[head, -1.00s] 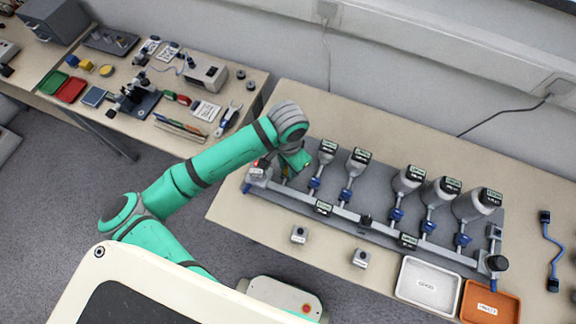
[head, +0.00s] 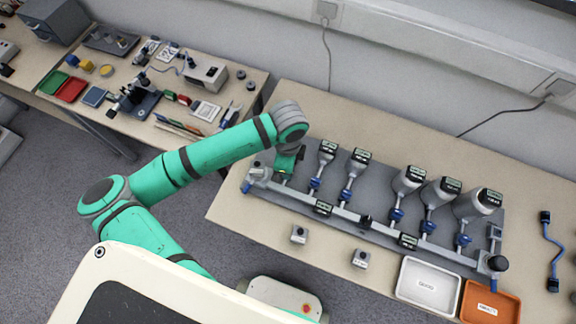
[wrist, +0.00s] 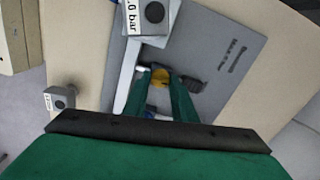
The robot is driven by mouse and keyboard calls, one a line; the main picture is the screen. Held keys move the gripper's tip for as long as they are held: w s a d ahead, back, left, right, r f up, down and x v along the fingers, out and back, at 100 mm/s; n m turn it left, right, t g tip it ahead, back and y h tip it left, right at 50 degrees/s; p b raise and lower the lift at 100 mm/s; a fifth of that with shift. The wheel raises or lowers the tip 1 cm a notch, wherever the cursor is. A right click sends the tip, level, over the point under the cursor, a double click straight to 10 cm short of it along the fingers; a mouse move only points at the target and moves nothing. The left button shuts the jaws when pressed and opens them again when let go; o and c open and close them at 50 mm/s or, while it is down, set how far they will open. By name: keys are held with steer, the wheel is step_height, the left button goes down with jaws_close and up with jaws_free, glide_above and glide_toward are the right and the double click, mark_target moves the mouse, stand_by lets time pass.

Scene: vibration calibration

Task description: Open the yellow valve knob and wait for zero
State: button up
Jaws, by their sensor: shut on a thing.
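The yellow valve knob (wrist: 159,78) shows in the wrist view between the two green fingers of my gripper (wrist: 160,76). The fingers are shut on it, one on each side. In the head view my gripper (head: 287,162) reaches down at the left end of the grey manifold board (head: 330,226), and my arm hides the knob there. A grey gauge (wrist: 150,22) beside the knob shows a cut-off readout ending in ".0 bar" in the wrist view; its leading part is out of frame.
Several grey gauges with blue valves stand right of my gripper, such as one (head: 325,152) close by. Two small grey boxes (head: 299,235) (head: 361,258) sit at the table's front. A white tray (head: 402,284) and an orange tray (head: 468,305) lie at the front right.

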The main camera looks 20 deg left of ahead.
steer(key=shift+m, duration=1.1)
steer(key=o, duration=1)
steer(key=shift+o, duration=0.2)
step_height(320, 180, up, 11)
steer(key=shift+f, duration=0.1)
